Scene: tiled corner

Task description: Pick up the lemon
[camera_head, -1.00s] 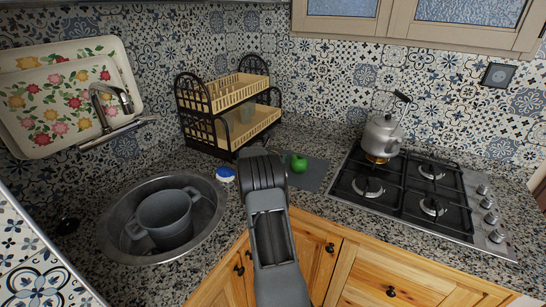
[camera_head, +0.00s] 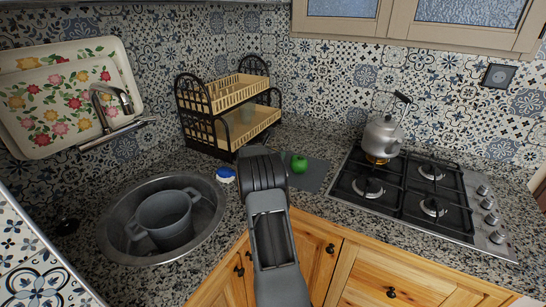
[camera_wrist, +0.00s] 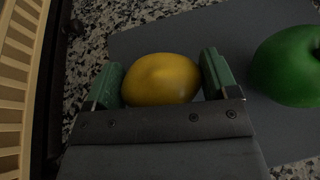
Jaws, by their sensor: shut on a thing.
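The yellow lemon (camera_wrist: 161,79) lies between the two green-padded fingers of my gripper (camera_wrist: 161,82) in the wrist view. The fingers are shut on it, one on each side. In the wrist view the lemon is over a dark grey board (camera_wrist: 200,45). I cannot tell whether it touches the board. In the head view my arm hides the lemon and the fingers. The grey board (camera_head: 313,178) shows to the right of my arm there.
The dish rack (camera_head: 229,110) stands behind. The sink (camera_head: 115,243) holds a grey pot (camera_head: 166,216). The stove (camera_head: 400,203) carries a kettle (camera_head: 382,136).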

